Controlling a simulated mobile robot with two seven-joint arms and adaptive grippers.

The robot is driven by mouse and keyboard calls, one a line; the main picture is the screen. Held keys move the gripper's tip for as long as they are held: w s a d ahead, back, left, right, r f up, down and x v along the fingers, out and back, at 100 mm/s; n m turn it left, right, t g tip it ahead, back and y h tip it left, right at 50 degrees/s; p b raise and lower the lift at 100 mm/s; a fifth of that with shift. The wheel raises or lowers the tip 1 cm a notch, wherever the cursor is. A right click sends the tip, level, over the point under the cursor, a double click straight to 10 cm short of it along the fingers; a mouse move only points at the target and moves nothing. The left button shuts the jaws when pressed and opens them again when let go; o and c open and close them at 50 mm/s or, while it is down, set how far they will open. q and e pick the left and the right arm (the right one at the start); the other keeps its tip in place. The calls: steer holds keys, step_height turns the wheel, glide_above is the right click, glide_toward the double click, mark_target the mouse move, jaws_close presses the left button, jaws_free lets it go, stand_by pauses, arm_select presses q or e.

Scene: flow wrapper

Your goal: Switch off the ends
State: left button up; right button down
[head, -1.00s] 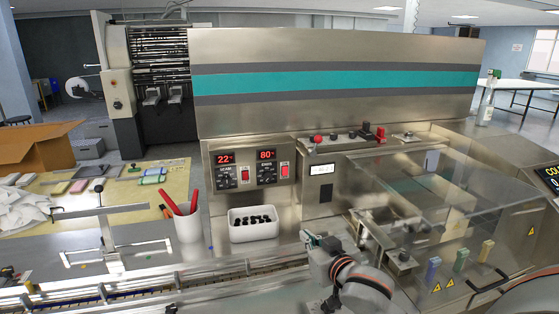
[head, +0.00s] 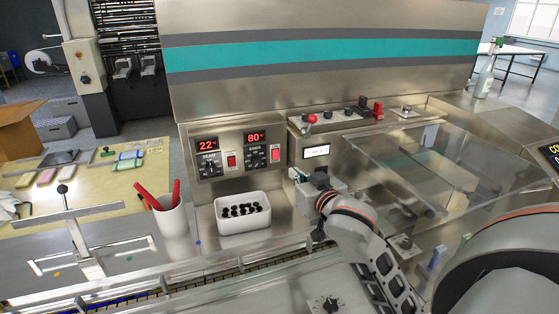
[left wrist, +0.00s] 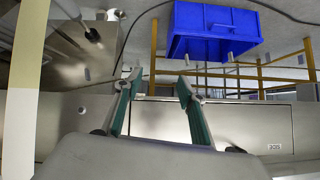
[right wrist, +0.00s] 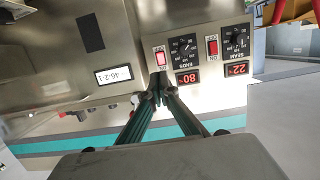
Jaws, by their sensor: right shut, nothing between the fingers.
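The ENDS panel shows a red 80 display (head: 255,137), a black dial (head: 256,157) and a red rocker switch (head: 277,155) to the dial's right. The right wrist view shows this panel upside down, with the ENDS switch (right wrist: 161,56) red and the 80 display (right wrist: 188,78) lit. My right gripper (head: 297,175) is shut and empty, just right of and below the ENDS switch in the head view. Its closed tips (right wrist: 158,92) appear near the switch in the right wrist view; contact cannot be told. My left gripper (left wrist: 159,79) is open and empty, away from the panel.
The SEAM panel, with a 22 display (head: 207,144) and its own red switch (head: 231,160), sits left of ENDS. A white bin (head: 242,226) of black parts and a cup (head: 170,218) with red pens stand below. A clear cover (head: 430,165) is at right.

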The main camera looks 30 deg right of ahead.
glide_toward(276, 157)
steer(key=x, duration=0.5)
steer(key=shift+w+d, duration=0.15)
steer(key=shift+w, duration=0.05)
steer(key=shift+w+d+f, duration=0.1)
steer(key=shift+w+f, duration=0.05)
steer(key=shift+w, duration=0.4)
arm_select(q)
steer(key=shift+w+d+r, duration=0.15)
steer(key=shift+w, duration=0.1)
arm_select(e)
steer(key=shift+w+f, duration=0.1)
steer(key=shift+w, duration=0.05)
arm_select(q)
steer(key=shift+s, duration=0.1)
